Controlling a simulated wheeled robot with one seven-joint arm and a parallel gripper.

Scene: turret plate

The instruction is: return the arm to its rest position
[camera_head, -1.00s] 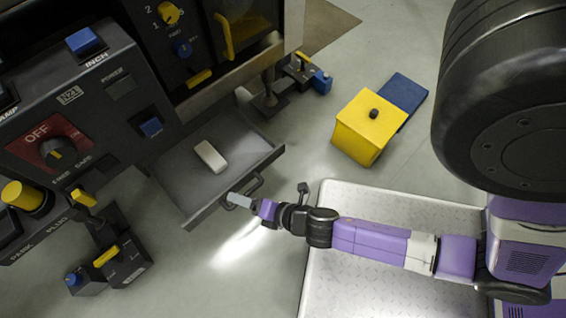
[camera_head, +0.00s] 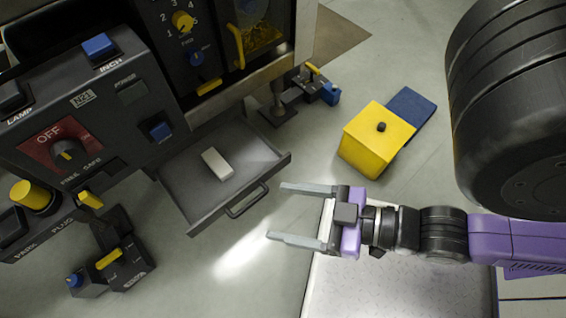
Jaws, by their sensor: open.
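My gripper (camera_head: 278,212) is open and empty, with its two grey fingers pointing left. It is right of the open drawer (camera_head: 191,222) and its handle (camera_head: 247,200), apart from both in the picture. My arm (camera_head: 440,232) reaches in from the right edge, over the metal plate. A whitish block (camera_head: 217,164) lies inside the drawer.
A control panel (camera_head: 40,112) with knobs and switches fills the left. A yellow box (camera_head: 376,138) with a black knob stands on the floor at upper right, beside a blue panel (camera_head: 411,108). A metal plate (camera_head: 400,290) lies below my arm. Floor is clear between drawer and box.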

